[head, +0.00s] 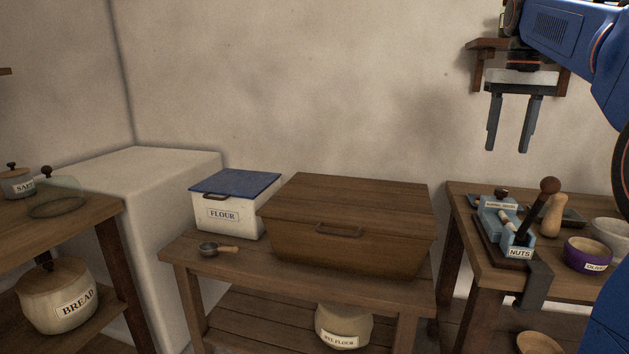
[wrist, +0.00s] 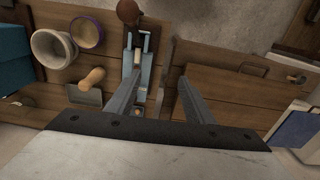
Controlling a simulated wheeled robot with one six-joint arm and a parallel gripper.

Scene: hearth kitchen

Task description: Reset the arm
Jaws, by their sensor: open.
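My gripper (head: 510,138) is open and empty. In the head view it hangs at the upper right, fingers pointing down, in front of the wall and above the right-hand table (head: 470,200). My blue arm reaches in from the right edge. In the wrist view the two fingers of my gripper (wrist: 158,90) stand apart with nothing between them.
The middle table bears a wooden chest (head: 345,245), a FLOUR box (head: 222,215) and a small scoop (head: 210,249). A wall shelf (head: 483,45) is behind my gripper.

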